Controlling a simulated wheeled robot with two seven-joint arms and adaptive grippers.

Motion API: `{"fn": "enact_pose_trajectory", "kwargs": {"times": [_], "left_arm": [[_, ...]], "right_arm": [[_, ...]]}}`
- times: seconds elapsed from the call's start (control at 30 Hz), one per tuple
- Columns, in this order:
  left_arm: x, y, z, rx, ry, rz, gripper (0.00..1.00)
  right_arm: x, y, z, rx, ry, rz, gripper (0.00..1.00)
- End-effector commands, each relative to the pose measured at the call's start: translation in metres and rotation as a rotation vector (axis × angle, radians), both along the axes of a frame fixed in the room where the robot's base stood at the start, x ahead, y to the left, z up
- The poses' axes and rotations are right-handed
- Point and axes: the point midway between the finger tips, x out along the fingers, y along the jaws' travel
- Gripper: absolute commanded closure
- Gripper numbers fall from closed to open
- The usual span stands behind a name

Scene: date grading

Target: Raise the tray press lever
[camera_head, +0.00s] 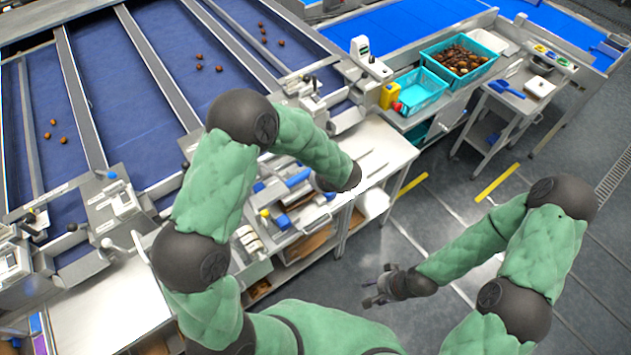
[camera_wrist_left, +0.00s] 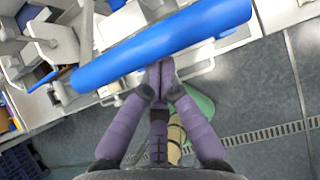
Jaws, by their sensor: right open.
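A thick blue bar-shaped handle (camera_wrist_left: 190,35) crosses the left wrist view, close to the camera. It looks like a lever handle, but I cannot tell for certain that it is the tray press lever's. My left gripper's (camera_wrist_left: 162,75) purple fingers reach up to the bar's lower edge. Their tips converge there, and I cannot tell whether they grip, touch or only overlap it. In the head view the left gripper is hidden by its own wrist above the bench. A blue handle (camera_head: 297,178) shows just left of that wrist. My right gripper (camera_head: 380,287) is open and empty above the floor.
Blue sorting lanes (camera_head: 120,80) with a few dates lie at the left. A turquoise crate (camera_head: 432,68) of dates and an emptier turquoise tray (camera_head: 418,92) stand at the back right. A small grey cart (camera_head: 520,100) is further right. The floor (camera_head: 395,245) around my right arm is clear.

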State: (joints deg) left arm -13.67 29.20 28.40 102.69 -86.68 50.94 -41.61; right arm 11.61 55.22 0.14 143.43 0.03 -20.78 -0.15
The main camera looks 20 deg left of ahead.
Motion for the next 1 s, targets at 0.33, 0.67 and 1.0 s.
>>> {"fn": "enact_pose_trajectory", "kwargs": {"times": [0.33,0.67,1.0], "left_arm": [[0.013,0.002,0.010,0.008,-0.037,0.007,1.00],[0.001,-0.015,-0.037,0.001,-0.011,0.004,1.00],[-0.019,-0.040,0.026,-0.001,-0.008,0.003,1.00]], "right_arm": [[0.000,0.000,-0.004,0.000,0.000,0.000,0.50],[0.000,0.000,-0.039,0.000,0.000,0.000,0.50],[0.000,0.000,-0.038,0.000,0.000,0.000,0.50]]}}
